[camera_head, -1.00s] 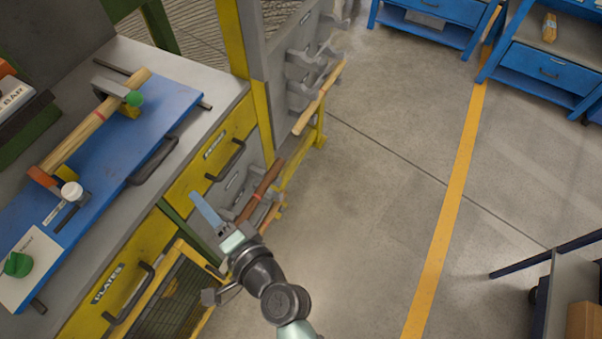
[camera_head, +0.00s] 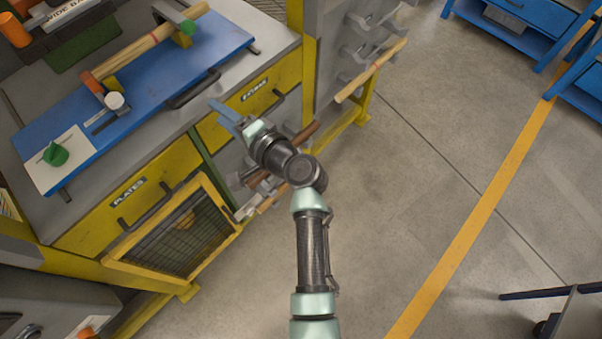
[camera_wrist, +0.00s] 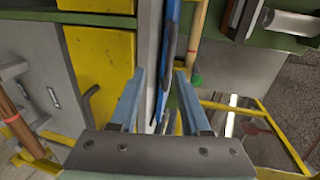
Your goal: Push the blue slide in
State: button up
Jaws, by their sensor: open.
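The blue slide (camera_head: 150,75) is a flat blue board on the grey bench top, its front edge toward me with a dark bar handle (camera_head: 193,90). A turned wooden piece (camera_head: 150,42) lies across it between an orange-ended holder (camera_head: 92,82) and a grey block with a green knob (camera_head: 187,27). My gripper (camera_head: 222,109) is open and empty, just in front of the slide's front edge, close to the handle. In the wrist view, the slide (camera_wrist: 170,55) shows nearly edge-on beyond and between the open fingers (camera_wrist: 163,92). I cannot tell whether they touch it.
Yellow drawers (camera_head: 262,88) with handles lie under the bench. A yellow-framed mesh door (camera_head: 175,230) stands open below. A rack holding wooden rods (camera_head: 372,70) is to the right of my gripper.

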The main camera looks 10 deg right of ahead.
jog(key=f+p+v, duration=0.1)
jog(key=p+v, duration=0.1)
jog(key=v, duration=0.8)
jog(key=f+p+v, duration=0.1)
jog(key=p+v, duration=0.1)
jog(key=v, duration=0.8)
jog(key=shift+s+d+f, duration=0.3)
jog(key=shift+s+f, duration=0.05)
jog(key=shift+s, duration=0.1)
